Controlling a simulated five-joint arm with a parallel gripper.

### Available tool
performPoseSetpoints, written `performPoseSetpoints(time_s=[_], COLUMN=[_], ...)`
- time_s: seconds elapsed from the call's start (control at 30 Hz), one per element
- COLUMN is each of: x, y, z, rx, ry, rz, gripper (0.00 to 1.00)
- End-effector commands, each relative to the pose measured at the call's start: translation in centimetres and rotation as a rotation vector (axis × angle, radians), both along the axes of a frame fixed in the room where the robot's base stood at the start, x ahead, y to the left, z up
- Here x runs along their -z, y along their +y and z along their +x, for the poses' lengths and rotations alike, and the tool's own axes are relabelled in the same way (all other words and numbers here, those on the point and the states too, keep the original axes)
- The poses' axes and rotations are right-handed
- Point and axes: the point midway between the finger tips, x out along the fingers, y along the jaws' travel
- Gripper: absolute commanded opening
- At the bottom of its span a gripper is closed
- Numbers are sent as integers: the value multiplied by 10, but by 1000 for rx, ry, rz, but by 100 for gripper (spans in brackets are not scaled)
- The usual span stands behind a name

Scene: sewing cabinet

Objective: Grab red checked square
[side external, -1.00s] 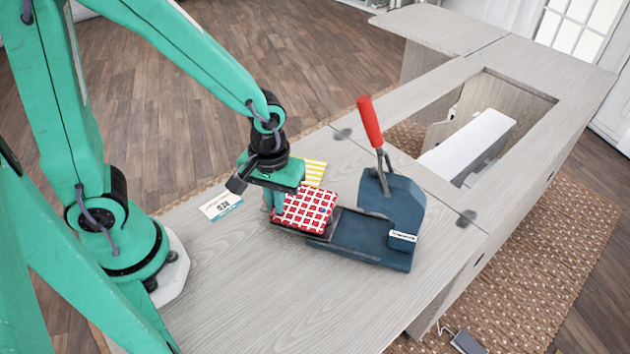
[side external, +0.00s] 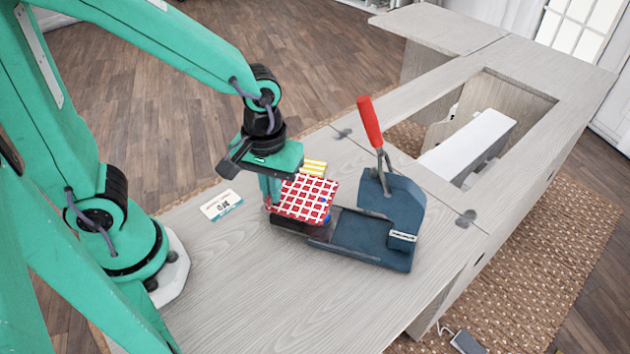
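The red checked square (side external: 307,199) is a thin red and white patch, held out flat and slightly tilted above the near end of the blue lever press. My gripper (side external: 270,203) is at its left edge and appears shut on that edge; the square partly hides the fingertips. A bit of blue fabric (side external: 326,218) shows beside and below the square's right side.
The blue lever press (side external: 375,237) with a red upright handle (side external: 369,121) stands right of the square. A yellow striped square (side external: 314,167) is partly hidden behind it. A white card (side external: 221,205) lies left on the cabinet top (side external: 240,290), whose front is clear.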

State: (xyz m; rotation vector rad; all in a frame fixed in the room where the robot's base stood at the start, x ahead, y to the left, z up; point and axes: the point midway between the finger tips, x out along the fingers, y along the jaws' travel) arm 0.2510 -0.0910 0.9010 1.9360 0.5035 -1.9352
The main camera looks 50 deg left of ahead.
Motion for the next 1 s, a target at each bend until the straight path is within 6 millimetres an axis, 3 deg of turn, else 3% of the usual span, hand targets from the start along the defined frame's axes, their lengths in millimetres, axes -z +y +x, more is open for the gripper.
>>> performPoseSetpoints(time_s=[0.5, 1.0], x=[-43, -59], y=[-49, -66], z=[-54, -73], rx=[5, 0], ry=[-2, 0], rz=[-1, 0], gripper=[0, 0])
